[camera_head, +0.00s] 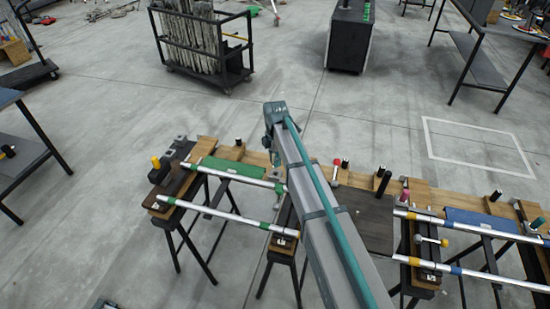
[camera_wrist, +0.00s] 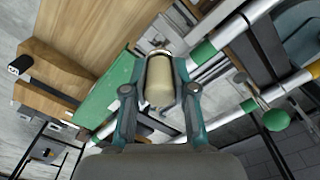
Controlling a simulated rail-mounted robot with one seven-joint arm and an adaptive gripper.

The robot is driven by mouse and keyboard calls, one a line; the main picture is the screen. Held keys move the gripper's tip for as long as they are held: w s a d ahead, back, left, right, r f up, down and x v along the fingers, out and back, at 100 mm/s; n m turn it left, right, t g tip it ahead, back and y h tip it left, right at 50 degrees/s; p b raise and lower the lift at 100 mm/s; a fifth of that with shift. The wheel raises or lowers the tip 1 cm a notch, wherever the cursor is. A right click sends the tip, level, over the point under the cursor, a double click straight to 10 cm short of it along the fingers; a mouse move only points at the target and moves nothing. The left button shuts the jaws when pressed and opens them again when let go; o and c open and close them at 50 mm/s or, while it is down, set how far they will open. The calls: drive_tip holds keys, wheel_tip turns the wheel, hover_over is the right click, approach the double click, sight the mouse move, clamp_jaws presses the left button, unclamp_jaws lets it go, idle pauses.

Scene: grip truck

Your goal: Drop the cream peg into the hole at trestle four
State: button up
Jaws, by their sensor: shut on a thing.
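My gripper (camera_wrist: 160,88) is shut on the cream peg (camera_wrist: 159,82), which sits between its two teal fingers in the wrist view. A pale, ring-like shape shows at the peg's far end; I cannot tell whether it belongs to the peg or lies beyond it. In the head view my arm hides most of the gripper and the peg. The hole is not clearly visible, and the small trestle number tags are too small to read for certain. Several trestles stand along the plank row, one at the left end (camera_head: 160,205).
A green board (camera_head: 231,169) and white pipes with coloured bands (camera_head: 232,217) lie across the trestles. Dark upright posts (camera_head: 384,184) stand on the planks right of my arm. A rack cart (camera_head: 205,45) and a black cabinet (camera_head: 350,38) stand behind, with open floor between.

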drive_tip(key=shift+f+b, duration=0.9)
drive_tip(key=shift+f, duration=1.4)
drive_tip(key=o, duration=1)
drive_tip(key=shift+o, duration=0.2)
wheel_tip(320, 180, up, 12)
drive_tip(key=shift+s, duration=0.1)
